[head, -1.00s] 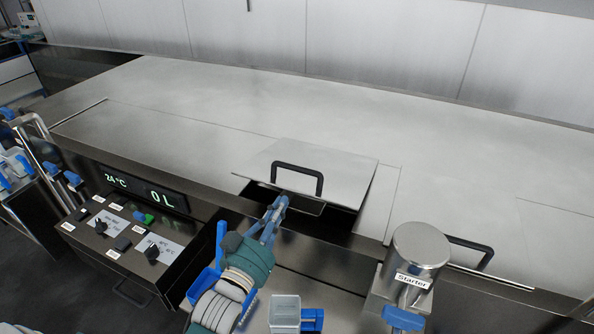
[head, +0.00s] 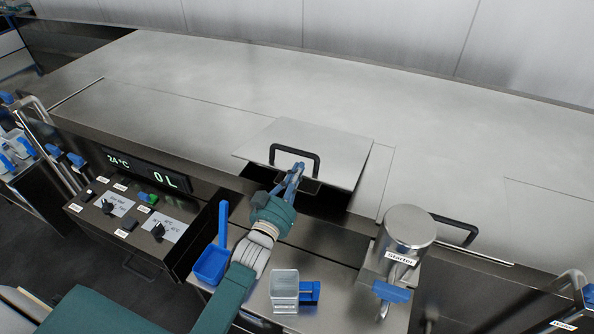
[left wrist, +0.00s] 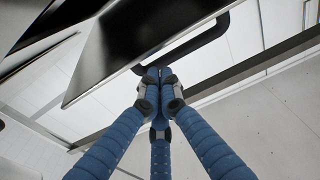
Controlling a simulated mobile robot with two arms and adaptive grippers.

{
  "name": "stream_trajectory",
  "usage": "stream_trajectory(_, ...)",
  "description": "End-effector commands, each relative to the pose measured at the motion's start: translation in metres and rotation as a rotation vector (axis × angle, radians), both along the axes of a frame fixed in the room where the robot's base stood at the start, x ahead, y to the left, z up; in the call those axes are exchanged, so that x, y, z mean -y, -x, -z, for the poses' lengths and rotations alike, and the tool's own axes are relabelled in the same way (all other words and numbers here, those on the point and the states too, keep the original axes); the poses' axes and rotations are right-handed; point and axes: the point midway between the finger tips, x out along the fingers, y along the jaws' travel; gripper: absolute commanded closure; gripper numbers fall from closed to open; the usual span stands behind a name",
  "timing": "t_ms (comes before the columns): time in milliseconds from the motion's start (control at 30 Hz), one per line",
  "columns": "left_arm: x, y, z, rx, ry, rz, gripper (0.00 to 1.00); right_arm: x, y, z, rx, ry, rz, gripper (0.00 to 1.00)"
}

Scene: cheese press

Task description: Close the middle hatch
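The middle hatch (head: 330,150) is a flat steel lid with a black handle (head: 296,148). It stands raised at its front edge, with a dark opening below. Its handle (left wrist: 205,38) also shows in the left wrist view. My left gripper (head: 298,168), with blue fingers, is at the handle from the front, its tips near or inside the loop. In the left wrist view, the fingertips (left wrist: 158,80) are drawn together right beside the handle. Whether the handle is between them is hidden. My right gripper is not in view.
A steel Starter container (head: 408,230) stands right of the opening on the front ledge. A blue scoop (head: 213,262) and a clear cup (head: 284,288) are near my left arm. A control panel (head: 128,210) is at the left. The wide steel top behind is clear.

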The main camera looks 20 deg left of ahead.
Motion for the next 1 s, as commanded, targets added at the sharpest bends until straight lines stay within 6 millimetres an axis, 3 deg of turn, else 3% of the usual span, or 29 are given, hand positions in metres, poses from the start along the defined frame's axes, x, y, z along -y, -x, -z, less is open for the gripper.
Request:
stream_trajectory(500,0.0,0.003,0.011,0.0,0.0,0.0,1.0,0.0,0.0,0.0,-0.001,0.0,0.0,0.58)
stream_trajectory(800,0.0,0.012,0.057,-0.001,0.001,0.001,1.0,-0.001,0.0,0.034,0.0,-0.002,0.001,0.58)
stream_trajectory(1000,0.0,0.014,0.06,0.0,0.0,0.0,1.0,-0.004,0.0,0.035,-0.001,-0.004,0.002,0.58)
